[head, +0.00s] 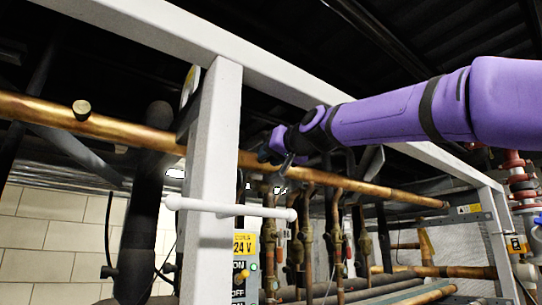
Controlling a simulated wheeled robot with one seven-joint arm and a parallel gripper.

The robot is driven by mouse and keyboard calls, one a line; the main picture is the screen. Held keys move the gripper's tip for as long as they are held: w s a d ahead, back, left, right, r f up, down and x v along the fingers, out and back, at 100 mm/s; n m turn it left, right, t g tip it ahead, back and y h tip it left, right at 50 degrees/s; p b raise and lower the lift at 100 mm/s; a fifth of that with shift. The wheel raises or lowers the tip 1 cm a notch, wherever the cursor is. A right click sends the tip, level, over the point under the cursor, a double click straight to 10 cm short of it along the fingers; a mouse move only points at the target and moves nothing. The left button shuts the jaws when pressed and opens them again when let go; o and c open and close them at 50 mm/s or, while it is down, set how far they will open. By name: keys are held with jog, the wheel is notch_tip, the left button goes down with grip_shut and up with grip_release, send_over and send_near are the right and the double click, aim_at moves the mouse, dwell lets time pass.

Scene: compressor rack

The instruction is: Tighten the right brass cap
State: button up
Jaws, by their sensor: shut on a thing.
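A long copper pipe (130,129) runs across the rack, sloping down to the right. A brass cap (82,110) sits on this pipe at the left, clear of my gripper. My gripper (268,158) is at the pipe just right of the white post, at the end of my purple arm. It is shut on the right brass cap, which its fingers and the wrist hide from view. How far the cap is turned cannot be seen.
A white frame post (211,190) stands just left of my gripper, and a white beam (290,75) passes above. A white handle bar (232,208) sticks out below. A 24 V switch panel (243,265) and several vertical copper pipes are lower down.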

jog(key=m, duration=3)
dwell(0.6)
jog(key=o, duration=0.9)
jog(key=shift+r, duration=0.1)
